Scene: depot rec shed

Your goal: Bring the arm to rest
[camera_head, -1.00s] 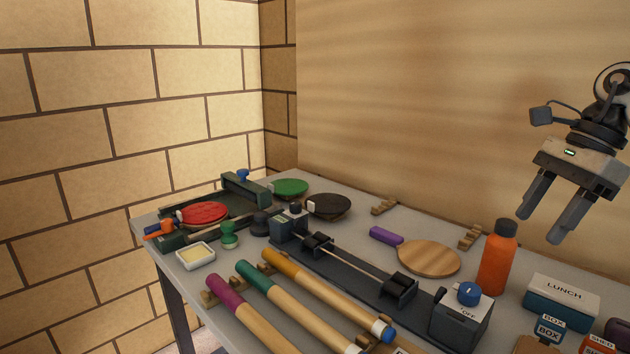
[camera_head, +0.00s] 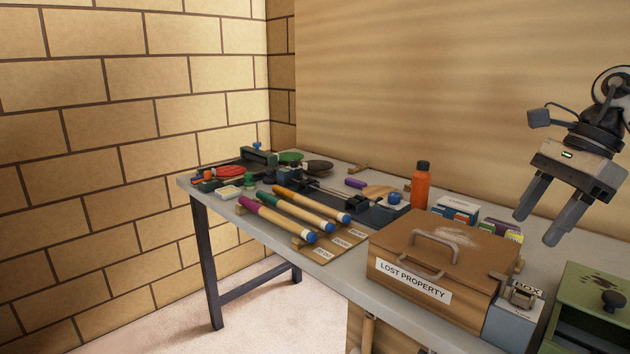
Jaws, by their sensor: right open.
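My right gripper (camera_head: 543,212) hangs at the right of the head view, fingers pointing down and a little left. Its two dark fingers are apart with nothing between them. It appears in front of the wall and the right part of the table, touching nothing that I can see. My left gripper is not in view.
The grey table (camera_head: 275,232) bears bats, several handles with coloured ends, an orange bottle (camera_head: 420,187), a brown lost property box (camera_head: 440,262), a small box (camera_head: 512,318) and a green box (camera_head: 590,310). Floor (camera_head: 265,313) shows clear at the table's left end.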

